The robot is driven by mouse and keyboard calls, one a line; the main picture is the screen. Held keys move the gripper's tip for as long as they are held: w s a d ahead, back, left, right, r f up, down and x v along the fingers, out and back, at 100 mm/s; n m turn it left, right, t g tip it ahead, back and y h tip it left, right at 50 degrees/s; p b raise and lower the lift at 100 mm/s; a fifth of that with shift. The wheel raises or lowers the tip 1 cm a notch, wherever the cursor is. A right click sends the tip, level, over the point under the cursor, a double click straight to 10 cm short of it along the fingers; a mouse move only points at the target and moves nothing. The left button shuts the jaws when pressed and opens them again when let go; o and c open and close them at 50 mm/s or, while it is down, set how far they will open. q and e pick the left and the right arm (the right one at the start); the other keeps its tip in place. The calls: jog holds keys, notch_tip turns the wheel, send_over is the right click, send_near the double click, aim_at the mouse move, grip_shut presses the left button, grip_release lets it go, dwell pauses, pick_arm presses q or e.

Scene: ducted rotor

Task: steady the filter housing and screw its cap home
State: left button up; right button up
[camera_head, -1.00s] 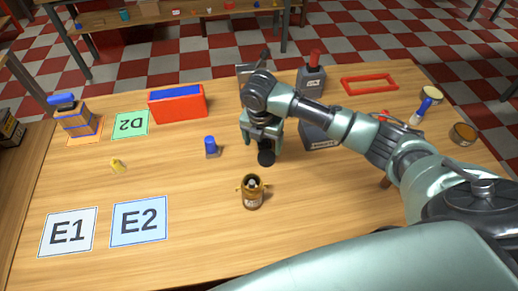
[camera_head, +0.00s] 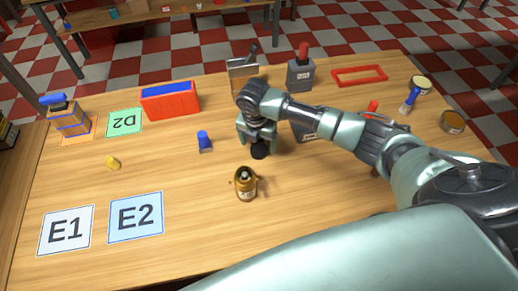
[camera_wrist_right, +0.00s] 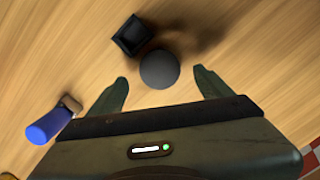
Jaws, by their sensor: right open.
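The filter housing looks to be the brown, bottle-like vessel (camera_head: 246,187) with side lugs, upright on the near middle of the table. A round black piece (camera_head: 259,152), likely the cap, is just beyond it. In the right wrist view the round dark piece (camera_wrist_right: 159,69) lies between and slightly beyond the fingertips. My right gripper (camera_head: 258,143) points down over it, its fingers open on either side with gaps visible; it also shows in the right wrist view (camera_wrist_right: 160,77). My left gripper is out of view, and nothing holds the housing.
A black square holder (camera_wrist_right: 131,36) is close beside the round piece. A blue-topped piece (camera_head: 204,142) stands left of my gripper. A red bin (camera_head: 170,106), a grey block with a red knob (camera_head: 301,74) and a red frame (camera_head: 359,76) are farther back.

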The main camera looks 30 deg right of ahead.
aim_at(259, 149)
jog(key=shift+w+d+f, duration=0.1)
jog(key=shift+d+f, duration=0.05)
jog(key=shift+f, duration=0.5)
jog(key=shift+w+d+f, duration=0.1)
jog(key=shift+f, duration=0.5)
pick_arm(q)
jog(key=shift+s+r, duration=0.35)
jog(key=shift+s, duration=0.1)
pick_arm(e)
jog(key=shift+f, duration=0.45)
jog(key=c, duration=1.5)
jog(key=shift+o, duration=0.2)
jog(key=shift+r, duration=0.15)
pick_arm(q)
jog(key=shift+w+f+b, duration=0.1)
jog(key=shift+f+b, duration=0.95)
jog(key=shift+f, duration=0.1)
pick_arm(e)
notch_tip(259, 149, up, 20)
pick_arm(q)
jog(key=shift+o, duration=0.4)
